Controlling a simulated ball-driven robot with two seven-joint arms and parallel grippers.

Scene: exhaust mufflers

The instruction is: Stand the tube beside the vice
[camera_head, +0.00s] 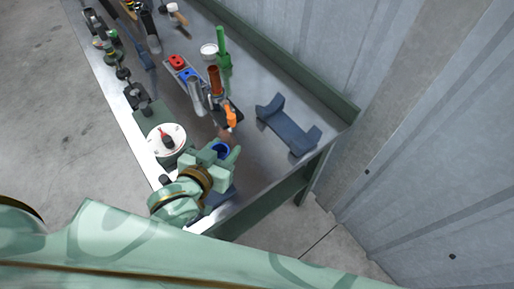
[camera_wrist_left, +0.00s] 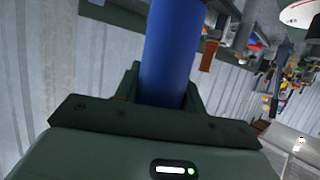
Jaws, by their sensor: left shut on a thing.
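The tube is blue; its open round end (camera_head: 221,149) shows at my left gripper in the head view, facing up toward the camera. In the left wrist view the blue tube (camera_wrist_left: 172,50) stands between the fingers. My left gripper (camera_head: 224,156) is shut on it, over the near end of the bench. Its lower end is hidden, so I cannot tell whether it touches the bench. I cannot tell for sure which thing is the vice; a dark green fixture with black parts (camera_head: 137,95) stands at the bench's left edge. My right gripper is not in view.
A round white dial (camera_head: 166,139) is close left of my gripper. A copper tube (camera_head: 214,80), silver tube (camera_head: 195,95), orange tool (camera_head: 230,116) and green tube (camera_head: 222,45) stand farther back. A dark blue cradle (camera_head: 290,126) lies right. Bare bench (camera_head: 258,150) shows between gripper and cradle.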

